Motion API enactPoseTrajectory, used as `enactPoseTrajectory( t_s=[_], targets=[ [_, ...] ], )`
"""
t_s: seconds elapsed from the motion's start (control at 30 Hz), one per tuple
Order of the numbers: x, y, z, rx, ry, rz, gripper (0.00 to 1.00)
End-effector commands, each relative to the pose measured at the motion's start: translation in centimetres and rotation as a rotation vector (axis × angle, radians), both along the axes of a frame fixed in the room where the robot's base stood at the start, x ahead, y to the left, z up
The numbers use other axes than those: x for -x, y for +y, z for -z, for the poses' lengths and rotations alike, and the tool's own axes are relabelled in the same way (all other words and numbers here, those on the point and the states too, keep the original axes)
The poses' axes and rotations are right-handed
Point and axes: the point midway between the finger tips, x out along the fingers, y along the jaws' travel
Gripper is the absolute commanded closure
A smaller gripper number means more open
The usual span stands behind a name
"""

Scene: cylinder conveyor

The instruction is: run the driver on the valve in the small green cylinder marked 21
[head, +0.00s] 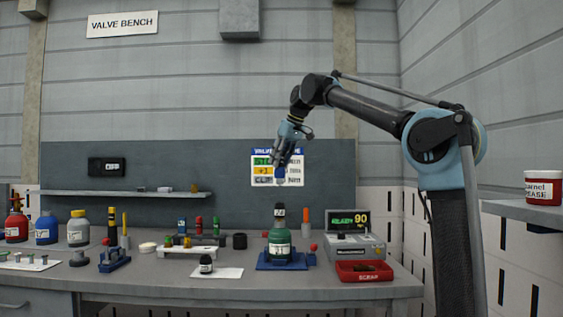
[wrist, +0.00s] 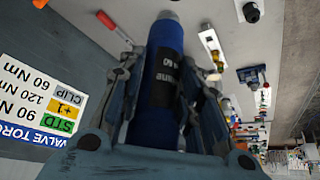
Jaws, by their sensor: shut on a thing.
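My gripper (head: 285,150) is raised above the bench, in front of the wall chart. It is shut on a blue driver (wrist: 165,45), which has a black band with partly readable white lettering. The driver's blue end (head: 280,173) points down in the head view. A small green cylinder (head: 279,238) stands upright in a blue holder (head: 265,263), below my gripper in the head view. The number on the cylinder's label is too small to read. The driver and valve are apart.
A tester (head: 355,248) with a display reading 90 stands right of the holder, behind a red scrap tray (head: 363,280). Racks and other cylinders (head: 78,230) fill the left. The torque chart (head: 295,168) hangs behind.

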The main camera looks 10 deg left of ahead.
Motion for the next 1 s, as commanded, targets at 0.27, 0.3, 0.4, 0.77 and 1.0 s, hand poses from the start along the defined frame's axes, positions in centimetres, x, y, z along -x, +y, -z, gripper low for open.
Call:
enactPoseTrajectory(
  t_s=[0.27,0.3,0.4,0.77,1.0],
  targets=[
    [0.1,0.2,2.3,-0.001,-0.001,-0.002,1.0],
    [0.2,0.3,2.6,-0.001,0.0,-0.004,1.0],
    [0.2,0.3,3.5,-0.001,-0.001,-0.004,1.0],
    [0.2,0.3,5.5,-0.001,-0.001,-0.004,1.0],
    [0.2,0.3,5.8,-0.001,-0.001,-0.004,1.0]
  ],
)
